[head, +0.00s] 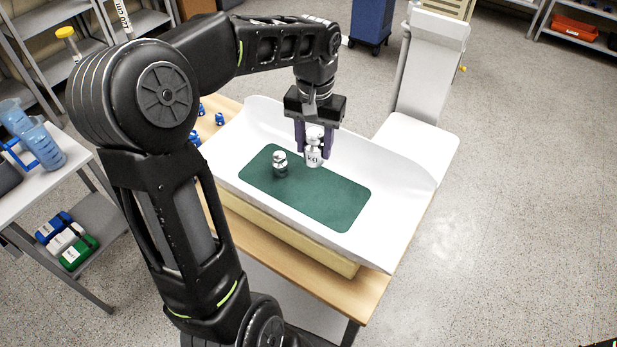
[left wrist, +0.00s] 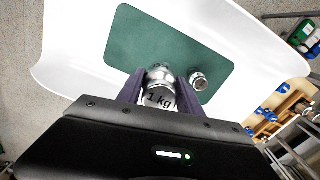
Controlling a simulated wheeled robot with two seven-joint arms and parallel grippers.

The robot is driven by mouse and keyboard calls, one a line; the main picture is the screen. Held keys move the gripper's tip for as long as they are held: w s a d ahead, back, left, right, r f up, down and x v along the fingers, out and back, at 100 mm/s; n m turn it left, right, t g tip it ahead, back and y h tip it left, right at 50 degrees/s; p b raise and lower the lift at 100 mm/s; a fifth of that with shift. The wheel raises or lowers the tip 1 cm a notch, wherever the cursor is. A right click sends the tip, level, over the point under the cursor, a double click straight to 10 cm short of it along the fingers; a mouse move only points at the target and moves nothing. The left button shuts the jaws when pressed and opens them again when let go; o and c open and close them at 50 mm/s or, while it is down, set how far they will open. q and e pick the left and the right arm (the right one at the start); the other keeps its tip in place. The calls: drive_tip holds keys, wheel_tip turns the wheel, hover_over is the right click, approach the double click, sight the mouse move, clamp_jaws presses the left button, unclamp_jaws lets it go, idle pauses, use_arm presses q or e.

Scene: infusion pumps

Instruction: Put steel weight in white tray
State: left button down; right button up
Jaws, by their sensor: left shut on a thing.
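My left gripper (head: 314,145) is shut on a steel weight (head: 313,158), over the far edge of the green mat in the white tray (head: 400,190). In the left wrist view this weight (left wrist: 160,92) shows "1 kg" between the purple fingers. I cannot tell whether its base touches the tray. A second, smaller steel weight (head: 280,164) stands upright on the green mat (head: 335,205), to the left of the held one. It also shows in the left wrist view (left wrist: 199,81). My right gripper is not in view.
The tray rests on a yellow base (head: 290,245) on a wooden table (head: 375,295). Small blue-topped pieces (head: 219,118) stand on the table behind my arm. A white column (head: 430,70) rises behind the tray. A side table with blue jugs (head: 40,145) is at left.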

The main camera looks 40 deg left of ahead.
sight(314, 163)
use_arm(q)
drive_tip(key=shift+f+p, duration=0.4)
drive_tip(key=shift+f, duration=2.65)
drive_tip(key=shift+f, duration=1.9)
drive_tip(key=shift+f, duration=0.15)
drive_tip(key=c, duration=0.8)
unclamp_jaws()
wheel_tip(314, 163, up, 12)
drive_tip(key=shift+r+b, duration=0.15)
drive_tip(key=shift+b, duration=0.15)
